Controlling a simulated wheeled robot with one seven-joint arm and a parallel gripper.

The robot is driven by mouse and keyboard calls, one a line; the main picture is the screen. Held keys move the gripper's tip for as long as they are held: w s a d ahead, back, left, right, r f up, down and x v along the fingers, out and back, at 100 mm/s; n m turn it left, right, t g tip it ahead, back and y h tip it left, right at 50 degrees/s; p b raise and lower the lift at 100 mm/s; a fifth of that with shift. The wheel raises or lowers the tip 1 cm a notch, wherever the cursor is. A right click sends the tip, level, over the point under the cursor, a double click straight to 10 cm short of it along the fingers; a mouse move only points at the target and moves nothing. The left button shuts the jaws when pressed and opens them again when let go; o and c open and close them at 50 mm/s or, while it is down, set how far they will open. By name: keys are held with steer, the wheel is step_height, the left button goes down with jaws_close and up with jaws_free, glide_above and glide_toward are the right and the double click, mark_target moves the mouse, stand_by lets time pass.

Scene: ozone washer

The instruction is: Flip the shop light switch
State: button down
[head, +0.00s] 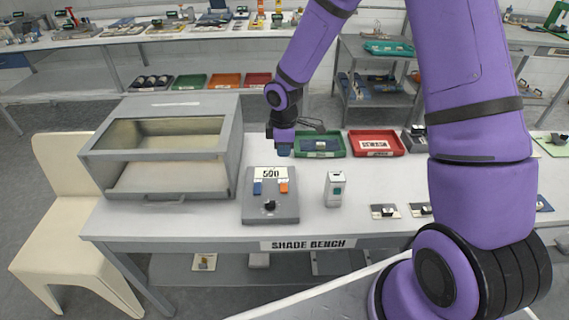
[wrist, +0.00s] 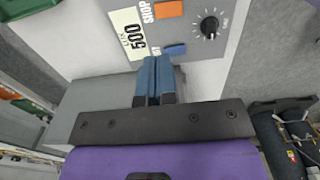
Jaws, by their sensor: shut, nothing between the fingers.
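A grey control box (head: 257,216) stands on the bench. It carries a "500" label, a blue switch (head: 258,188) on the left, an orange switch (head: 283,187) on the right and a black knob (head: 269,204). In the wrist view the orange switch (wrist: 169,9) is beside the word "SHOP", and the blue switch (wrist: 175,50) is near my fingertips in the picture. The knob (wrist: 209,27) is to their right. My gripper (head: 284,150) is shut and empty, behind the box. Its blue fingers (wrist: 154,60) are together. I cannot tell whether they touch anything or how either switch is set.
A grey glass-fronted cabinet (head: 160,185) stands left of the box. A green tray (head: 320,145) and a red tray (head: 377,143) lie behind. A cream chair (head: 65,190) is at the left. Bare bench lies around the canister.

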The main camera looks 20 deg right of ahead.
steer(key=shift+w+d+r, duration=0.1)
steer(key=shift+w+r, duration=0.05)
steer(key=shift+r, duration=0.85)
steer(key=shift+r, duration=0.1)
